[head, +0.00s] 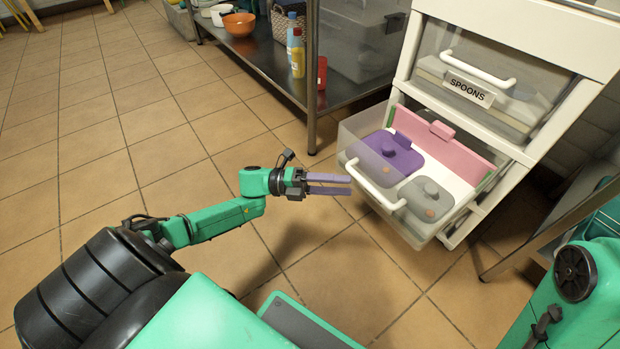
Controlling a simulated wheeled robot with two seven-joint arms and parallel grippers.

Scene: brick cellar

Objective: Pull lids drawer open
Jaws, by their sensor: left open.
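A white drawer unit stands at the right in the head view. Its lower drawer (430,222) is pulled out and holds a purple lid (385,155), a grey lid (425,200) and a pink lid (445,143). The white handle (373,187) is on the drawer's front. My left gripper (350,185) is open, with its fingers pointing right, close to the handle; I cannot tell whether they touch. No label shows on this drawer. My right arm shows at the lower right, but its gripper is out of view.
A closed drawer labelled SPOONS (470,88) is above the open one. A metal shelf (265,62) with bottles and an orange bowl (239,24) stands behind. A metal table edge (545,235) is at the right. The tiled floor at left is clear.

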